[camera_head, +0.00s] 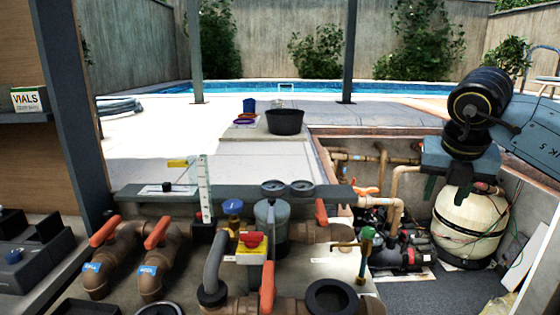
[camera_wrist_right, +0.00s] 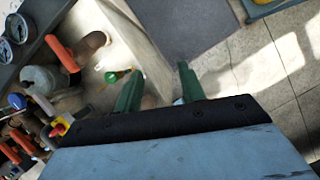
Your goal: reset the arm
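My right arm (camera_head: 535,130) comes in from the right edge in the head view, above the sunken pit. My right gripper (camera_head: 446,193) hangs from its dark wrist, with the fingers pointing down in front of the cream filter tank (camera_head: 470,228). In the right wrist view the two green fingers of the right gripper (camera_wrist_right: 159,80) stand apart with nothing between them, so it is open and empty. My left arm and gripper are in neither view.
Brown pipes with orange-handled valves (camera_head: 155,235) and two gauges (camera_head: 287,187) stand in front. A pump (camera_head: 400,245) sits in the pit. A black pot (camera_head: 285,122) stands on the deck behind. A VIALS box (camera_head: 28,99) is on the left shelf. The middle deck is mostly clear.

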